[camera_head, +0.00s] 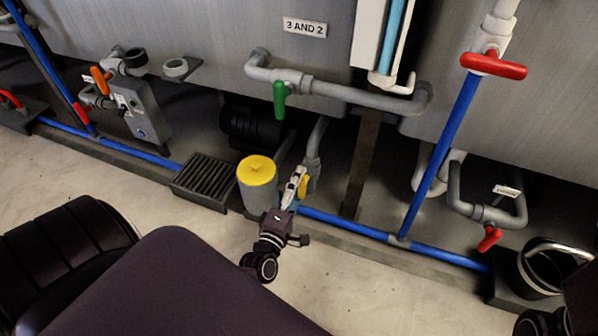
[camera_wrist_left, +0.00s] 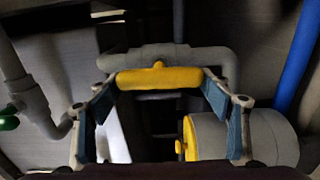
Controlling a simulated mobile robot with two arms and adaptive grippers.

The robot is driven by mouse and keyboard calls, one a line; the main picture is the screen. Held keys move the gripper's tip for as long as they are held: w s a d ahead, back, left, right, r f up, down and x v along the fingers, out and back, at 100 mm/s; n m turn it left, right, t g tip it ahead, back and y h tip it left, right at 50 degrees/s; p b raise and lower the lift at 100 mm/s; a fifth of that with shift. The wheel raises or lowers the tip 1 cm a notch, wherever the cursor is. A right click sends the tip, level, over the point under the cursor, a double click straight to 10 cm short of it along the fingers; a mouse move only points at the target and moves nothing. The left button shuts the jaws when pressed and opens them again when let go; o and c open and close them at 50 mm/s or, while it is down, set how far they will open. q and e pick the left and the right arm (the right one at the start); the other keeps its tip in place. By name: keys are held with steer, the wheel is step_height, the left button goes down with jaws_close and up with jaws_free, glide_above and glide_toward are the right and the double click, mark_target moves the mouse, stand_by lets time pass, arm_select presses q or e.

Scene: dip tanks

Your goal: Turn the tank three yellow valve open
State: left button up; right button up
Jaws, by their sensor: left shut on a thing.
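The yellow valve handle (camera_head: 303,187) sits on grey pipework low in front of the tanks, just right of a grey canister with a yellow lid (camera_head: 257,171). My left gripper (camera_head: 297,181) reaches it from the front and partly hides it. In the left wrist view, the yellow handle (camera_wrist_left: 158,79) lies crosswise on a grey pipe. The left gripper's fingers (camera_wrist_left: 160,85) are shut on its two ends. I cannot read a tank number beside this valve.
A green valve handle (camera_head: 279,99) hangs above, and a red one (camera_head: 489,238) is at the right. A blue pipe (camera_head: 345,223) runs low along the tanks. A black grate (camera_head: 205,179) lies left of the canister. The pale floor (camera_head: 190,215) in front is partly clear.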

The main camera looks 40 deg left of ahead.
arm_select(q)
steer(key=shift+a+n, duration=0.1)
steer(key=shift+n, duration=0.2)
steer(key=o, duration=1.2)
steer(key=shift+c, duration=0.2)
steer(key=v, duration=0.7)
steer(key=shift+s, duration=0.25)
